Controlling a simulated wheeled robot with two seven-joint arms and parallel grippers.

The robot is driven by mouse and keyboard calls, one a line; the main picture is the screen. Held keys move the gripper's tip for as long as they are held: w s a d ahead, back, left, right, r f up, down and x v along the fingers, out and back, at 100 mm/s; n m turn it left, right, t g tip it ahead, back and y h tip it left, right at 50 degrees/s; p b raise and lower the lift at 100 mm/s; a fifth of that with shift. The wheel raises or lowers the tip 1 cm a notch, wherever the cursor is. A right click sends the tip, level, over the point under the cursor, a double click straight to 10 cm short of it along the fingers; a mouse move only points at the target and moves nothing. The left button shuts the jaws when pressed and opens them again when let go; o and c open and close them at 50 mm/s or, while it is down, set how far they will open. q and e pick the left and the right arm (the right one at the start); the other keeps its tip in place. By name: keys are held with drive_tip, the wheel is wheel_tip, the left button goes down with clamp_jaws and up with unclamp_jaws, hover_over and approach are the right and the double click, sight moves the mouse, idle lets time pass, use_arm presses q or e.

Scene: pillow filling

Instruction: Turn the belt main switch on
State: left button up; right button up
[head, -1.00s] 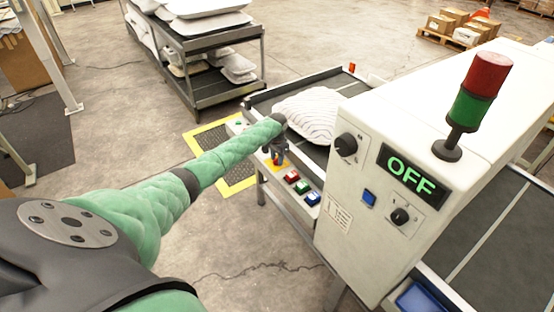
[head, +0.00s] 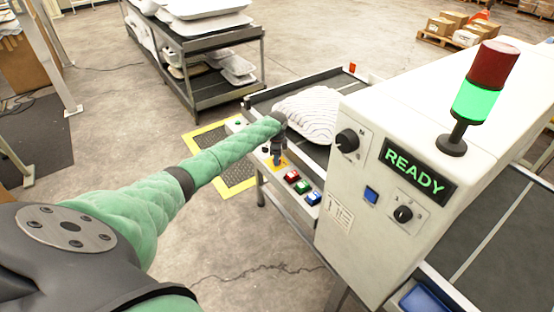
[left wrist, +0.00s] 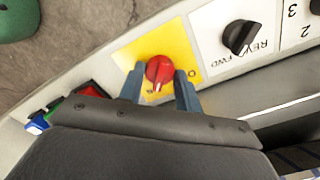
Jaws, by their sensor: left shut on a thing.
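The belt main switch is a red rotary knob (left wrist: 159,71) on a yellow plate (left wrist: 182,45) in the left wrist view. Its white mark points toward the bottom of that view. My left gripper (left wrist: 160,88) has one finger on each side of the knob and is shut on it. In the head view my left gripper (head: 277,162) reaches down to the control strip, and the knob is hidden by it. The display (head: 414,172) on the white machine reads READY in green. The green part of the signal tower (head: 475,102) is lit. My right gripper is out of view.
Red, green and blue buttons (head: 302,187) sit beside the yellow plate. A black FWD/REV selector (left wrist: 238,36) is on its other side. A white pillow (head: 310,113) lies on the belt. A rack of pillows (head: 220,70) stands behind.

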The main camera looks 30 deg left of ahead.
use_arm(q)
drive_tip(key=shift+m, duration=0.5)
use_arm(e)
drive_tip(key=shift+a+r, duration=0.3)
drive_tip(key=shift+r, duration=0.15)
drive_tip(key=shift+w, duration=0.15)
use_arm(q)
drive_tip(key=shift+r, duration=0.1)
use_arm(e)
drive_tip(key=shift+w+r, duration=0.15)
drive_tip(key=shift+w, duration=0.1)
